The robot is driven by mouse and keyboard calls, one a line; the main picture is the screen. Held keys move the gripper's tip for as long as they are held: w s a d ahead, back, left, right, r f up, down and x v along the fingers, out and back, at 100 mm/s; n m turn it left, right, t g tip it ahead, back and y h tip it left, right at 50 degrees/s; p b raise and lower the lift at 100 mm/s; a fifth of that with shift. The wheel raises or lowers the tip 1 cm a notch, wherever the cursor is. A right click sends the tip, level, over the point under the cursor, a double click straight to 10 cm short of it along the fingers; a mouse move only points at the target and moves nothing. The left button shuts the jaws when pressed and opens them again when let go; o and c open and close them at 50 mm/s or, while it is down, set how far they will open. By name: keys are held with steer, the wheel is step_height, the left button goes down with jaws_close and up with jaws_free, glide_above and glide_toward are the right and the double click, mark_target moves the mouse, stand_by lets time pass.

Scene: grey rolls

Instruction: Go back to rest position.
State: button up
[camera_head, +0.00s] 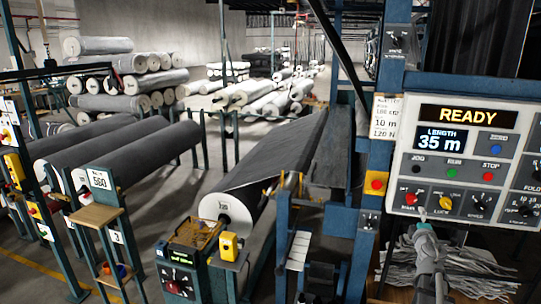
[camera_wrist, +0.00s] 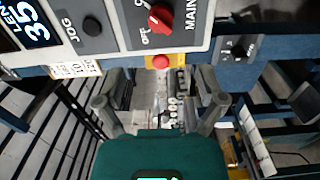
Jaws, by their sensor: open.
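My gripper (camera_head: 425,234) is at the lower right in the head view, just below the lower edge of the control panel (camera_head: 400,172). In the wrist view my gripper (camera_wrist: 160,103) has its two grey fingers spread wide apart with nothing between them. The panel shows READY on its upper display (camera_head: 468,115) and LENGTH 35 m on the lower one. A red MAIN knob (camera_head: 411,198) is on the panel; this knob (camera_wrist: 160,18) is also at the top of the wrist view, beyond the fingers.
A red button on a yellow plate (camera_head: 376,184) sits on the blue post left of the panel. A large dark roll (camera_head: 270,160) lies in the machine at the centre. More rolls (camera_head: 120,160) lie at left. Pale scraps (camera_head: 460,262) are heaped under the panel.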

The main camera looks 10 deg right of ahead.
steer(key=s+a+f+m+g, duration=0.2)
steer(key=a+f+m+g, duration=0.4)
steer(key=a, duration=0.3)
steer(key=s+a+f+m+g, duration=0.35)
steer(key=a+f+m, duration=0.3)
steer(key=a, duration=0.25)
steer(key=s+a+f+g+y, duration=0.3)
steer(key=s+a, duration=0.2)
steer(key=a, duration=0.5)
steer(key=s+a+f+g+y, duration=0.3)
steer(key=s+a+g+y, duration=0.1)
steer(key=a, duration=0.7)
steer(key=shift+s+a, duration=0.3)
steer(key=shift+s, duration=0.4)
